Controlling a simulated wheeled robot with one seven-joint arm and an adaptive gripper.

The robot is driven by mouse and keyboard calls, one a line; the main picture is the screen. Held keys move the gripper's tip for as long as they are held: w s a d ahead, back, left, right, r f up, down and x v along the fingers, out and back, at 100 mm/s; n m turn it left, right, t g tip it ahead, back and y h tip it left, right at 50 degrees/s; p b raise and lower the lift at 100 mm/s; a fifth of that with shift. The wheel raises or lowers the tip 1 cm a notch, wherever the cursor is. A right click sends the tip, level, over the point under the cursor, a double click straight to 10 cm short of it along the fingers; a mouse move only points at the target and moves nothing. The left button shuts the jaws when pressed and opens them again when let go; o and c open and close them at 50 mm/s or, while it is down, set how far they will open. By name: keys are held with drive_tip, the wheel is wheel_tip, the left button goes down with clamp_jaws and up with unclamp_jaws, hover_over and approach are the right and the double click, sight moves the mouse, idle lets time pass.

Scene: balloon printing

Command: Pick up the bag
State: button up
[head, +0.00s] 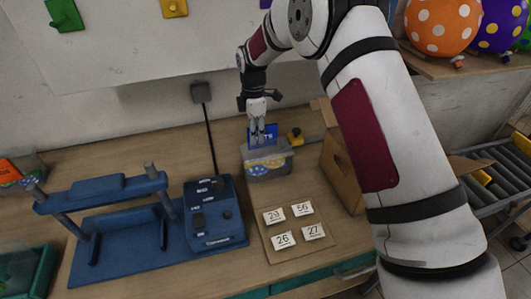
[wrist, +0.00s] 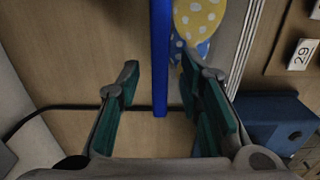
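The bag (head: 268,168) stands on the table at the back middle in the head view. It is a greyish bag with a balloon print and a blue top part (head: 262,132). In the wrist view, the blue part (wrist: 160,60) shows as a narrow upright strip, with yellow and blue dotted balloons (wrist: 198,16) to its right. My gripper (head: 258,137) points down at the bag's top. In the wrist view, my gripper (wrist: 168,90) is open, with its green-padded fingers on either side of the blue strip and a gap on both sides.
A blue press machine (head: 215,215) stands to the left, its cable running up the wall. Number cards (head: 296,228) lie on a board in front.

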drive_tip(key=shift+f, duration=0.25)
clamp_jaws()
drive_tip(key=shift+r, duration=0.15)
